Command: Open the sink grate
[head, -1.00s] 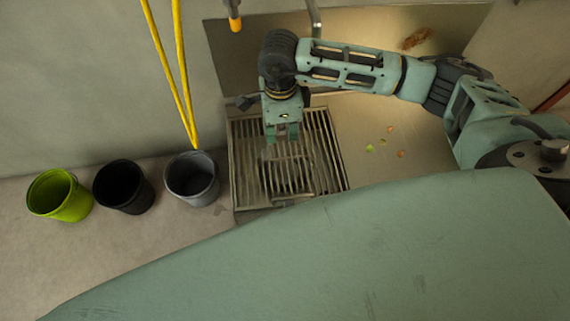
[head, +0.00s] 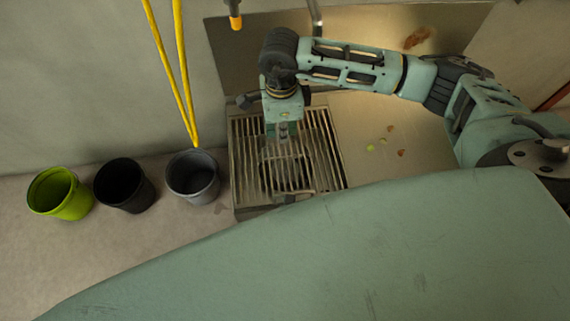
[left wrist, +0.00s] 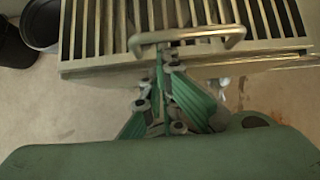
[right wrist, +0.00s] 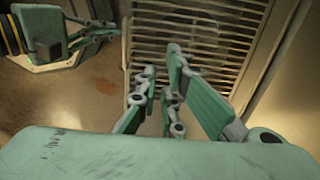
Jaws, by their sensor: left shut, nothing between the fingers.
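The sink grate (head: 240,165) is a set of metal bars in a square frame, lying flat in the head view. A bent metal handle (left wrist: 210,34) shows at its near edge in the left wrist view. My left gripper (left wrist: 167,58) is shut and empty, its tips right at the handle; I cannot tell if they touch it. It also shows at the upper left of the right wrist view (right wrist: 103,28), by the grate's edge, and is mostly hidden in the head view. My right gripper (head: 283,131) is open and empty above the grate's far half. Its fingers also show in the right wrist view (right wrist: 161,62).
A grey bucket (head: 193,182), a black bucket (head: 125,190) and a lime bucket (head: 62,203) stand left of the grate. Yellow hoses (head: 172,75) hang behind the grey one.

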